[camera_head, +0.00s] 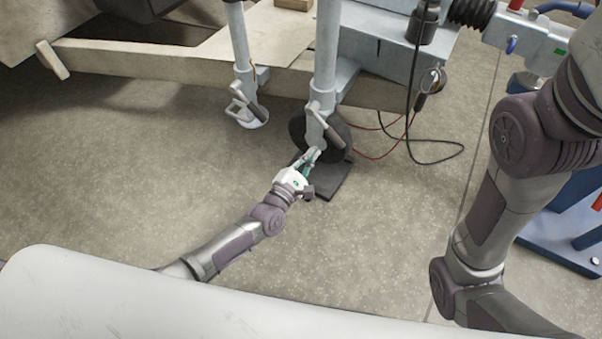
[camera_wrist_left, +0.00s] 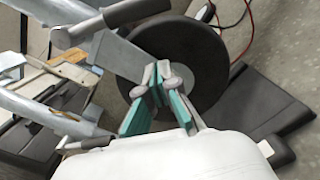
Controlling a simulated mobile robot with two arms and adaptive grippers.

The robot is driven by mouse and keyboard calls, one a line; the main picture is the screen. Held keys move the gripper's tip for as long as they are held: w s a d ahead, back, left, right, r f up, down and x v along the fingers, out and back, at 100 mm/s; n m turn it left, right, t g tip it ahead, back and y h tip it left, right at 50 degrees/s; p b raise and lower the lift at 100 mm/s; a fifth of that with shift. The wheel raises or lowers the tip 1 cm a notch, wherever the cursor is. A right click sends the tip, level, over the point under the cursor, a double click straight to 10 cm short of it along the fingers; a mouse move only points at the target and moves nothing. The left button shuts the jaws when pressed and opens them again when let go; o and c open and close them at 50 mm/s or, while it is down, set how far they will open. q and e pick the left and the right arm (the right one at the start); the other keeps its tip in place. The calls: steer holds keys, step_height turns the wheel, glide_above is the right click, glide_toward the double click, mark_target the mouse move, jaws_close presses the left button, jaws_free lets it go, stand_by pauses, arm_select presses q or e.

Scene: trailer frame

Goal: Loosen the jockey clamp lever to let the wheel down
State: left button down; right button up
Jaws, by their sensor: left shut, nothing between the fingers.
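The jockey wheel (camera_head: 341,138) is a dark wheel at the foot of an upright grey tube (camera_head: 327,55). A grey clamp lever (camera_head: 326,130) sits low on that tube and slants down to the right. My left gripper (camera_head: 313,154) is just below the lever, beside the wheel, and seems apart from the lever. In the left wrist view its teal-padded fingers (camera_wrist_left: 158,72) are shut and empty in front of the wheel (camera_wrist_left: 185,60). A grey lever (camera_wrist_left: 135,13) lies beyond the fingertips at the top. My right gripper is outside the views.
A second tube (camera_head: 239,45) with its own lever (camera_head: 250,108) and a pale foot stands to the left. A dark flat pad (camera_head: 332,183) lies by the wheel. Red and black cables (camera_head: 440,160) trail at the right. The floor at left is clear.

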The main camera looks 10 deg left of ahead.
mark_target(328, 127)
arm_select(q)
steer(key=shift+w+d+r, duration=0.25)
steer(key=shift+d+r, duration=0.5)
steer(key=shift+d, duration=0.05)
steer(key=shift+w+d+r, duration=0.2)
steer(key=shift+d+r, duration=0.5)
steer(key=shift+d, duration=0.1)
